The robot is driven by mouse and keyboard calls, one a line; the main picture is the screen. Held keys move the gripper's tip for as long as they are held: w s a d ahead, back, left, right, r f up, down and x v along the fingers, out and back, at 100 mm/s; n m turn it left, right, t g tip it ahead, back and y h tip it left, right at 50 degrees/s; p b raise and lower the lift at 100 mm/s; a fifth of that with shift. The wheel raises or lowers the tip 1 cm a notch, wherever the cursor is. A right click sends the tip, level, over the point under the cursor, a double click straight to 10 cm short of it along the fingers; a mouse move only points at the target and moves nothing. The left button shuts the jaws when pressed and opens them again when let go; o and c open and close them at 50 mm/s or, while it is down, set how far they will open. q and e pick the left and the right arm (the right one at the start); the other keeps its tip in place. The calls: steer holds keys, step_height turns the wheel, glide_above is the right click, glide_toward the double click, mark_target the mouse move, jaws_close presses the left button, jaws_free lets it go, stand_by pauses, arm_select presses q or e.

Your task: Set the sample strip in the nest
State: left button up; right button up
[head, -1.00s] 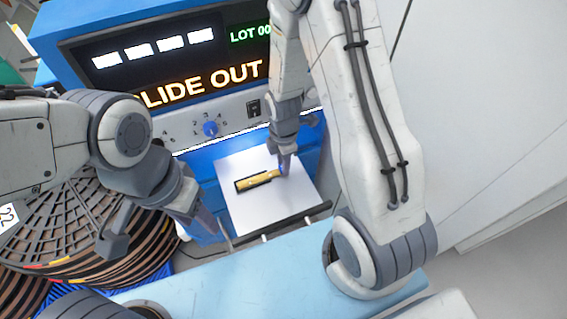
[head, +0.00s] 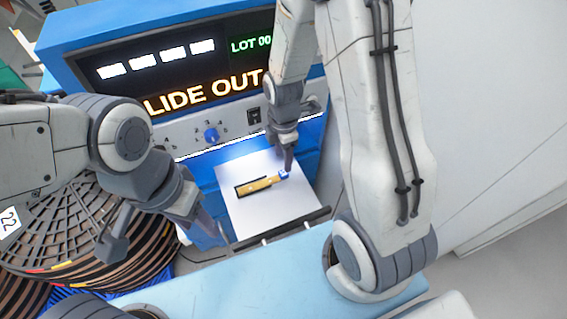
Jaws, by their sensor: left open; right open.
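I cannot tell whether the strip sits fully down in the nest. My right gripper (head: 289,170) is open, with its fingertips at or just above the strip's right end; I cannot tell whether they touch. My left gripper (head: 162,234) is open and empty, left of the plate, above the reels.
The blue machine (head: 222,160) has a lit display reading "LIDE OUT" and a blue knob (head: 211,135). A dark bar (head: 282,228) runs along the plate's front edge. Stacked dark reels (head: 60,215) stand at the left. The light blue surface (head: 240,277) in front is clear.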

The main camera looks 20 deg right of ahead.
steer(key=s+a+r+m, duration=0.6)
steer(key=s+a+r, duration=0.35)
steer(key=r, duration=0.35)
steer(key=s+a+r+m, duration=0.1)
steer(key=s+r+m, duration=0.1)
steer(key=s, duration=0.2)
steer(key=s+a+r+m+y, duration=0.1)
steer(key=s+a+m, duration=0.1)
steer(key=s+m, duration=0.1)
steer(key=shift+s+r+p, duration=0.4)
steer(key=shift+s, duration=0.45)
